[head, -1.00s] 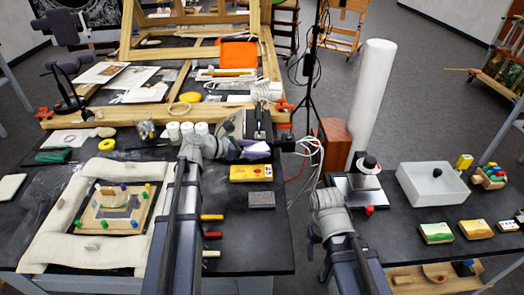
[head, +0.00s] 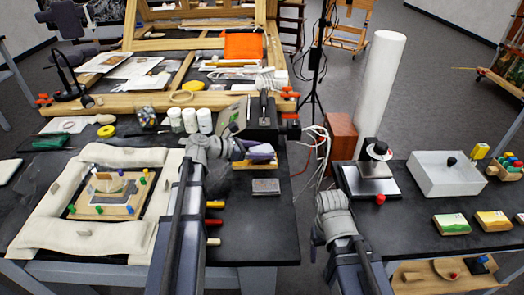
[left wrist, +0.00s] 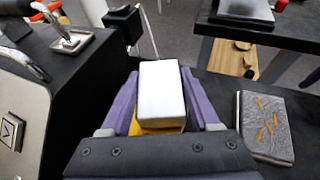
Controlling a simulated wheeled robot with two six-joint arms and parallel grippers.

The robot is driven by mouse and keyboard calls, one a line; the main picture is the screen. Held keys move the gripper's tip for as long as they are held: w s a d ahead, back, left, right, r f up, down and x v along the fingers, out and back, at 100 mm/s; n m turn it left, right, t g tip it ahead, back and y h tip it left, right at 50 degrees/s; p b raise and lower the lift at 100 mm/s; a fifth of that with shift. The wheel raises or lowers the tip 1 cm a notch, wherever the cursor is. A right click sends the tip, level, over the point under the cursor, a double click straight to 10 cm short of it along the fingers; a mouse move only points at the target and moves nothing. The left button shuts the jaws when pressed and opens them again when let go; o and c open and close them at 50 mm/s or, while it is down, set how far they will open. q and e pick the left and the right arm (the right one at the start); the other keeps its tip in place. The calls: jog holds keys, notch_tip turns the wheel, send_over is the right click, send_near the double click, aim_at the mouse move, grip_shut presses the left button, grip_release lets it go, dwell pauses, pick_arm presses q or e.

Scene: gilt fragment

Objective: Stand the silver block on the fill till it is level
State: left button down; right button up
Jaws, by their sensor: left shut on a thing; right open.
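My left gripper (head: 262,153) is shut on the silver block (left wrist: 161,88), which looks almost white between its purple fingers in the left wrist view. The gripper and block are over the yellow box (head: 262,166), partly hiding it; I cannot tell whether they touch it. The fill appears to be the grey patch (head: 108,187) on the wooden panel (head: 97,211), inside a ring of pale cushions at the left. Coloured pegs stand around it. My right gripper (head: 318,240) is open and low beside the table's right edge; its fingers are hard to see.
A grey block with orange marks (left wrist: 265,125) lies just right of my left gripper. White jars (head: 190,120) stand behind my left wrist. Red and yellow sticks (head: 213,222) lie near my left forearm.

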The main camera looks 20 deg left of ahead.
pick_arm(q)
jog(key=shift+f+b, duration=0.55)
dwell(0.4)
jog(key=shift+c, duration=0.2)
grip_release()
jog(key=p+v, duration=0.2)
jog(key=v, duration=0.4)
jog(key=shift+s+a+r+p, duration=0.1)
jog(key=shift+a+p, duration=0.05)
jog(key=shift+p, duration=0.2)
jog(key=shift+v, duration=0.75)
dwell(1.7)
jog(key=b+x, duration=0.3)
jog(key=x, duration=0.5)
jog(key=shift+s+r+p, duration=0.1)
jog(key=shift+r+p, duration=0.3)
jog(key=shift+p, duration=0.15)
jog(key=shift+f, duration=0.1)
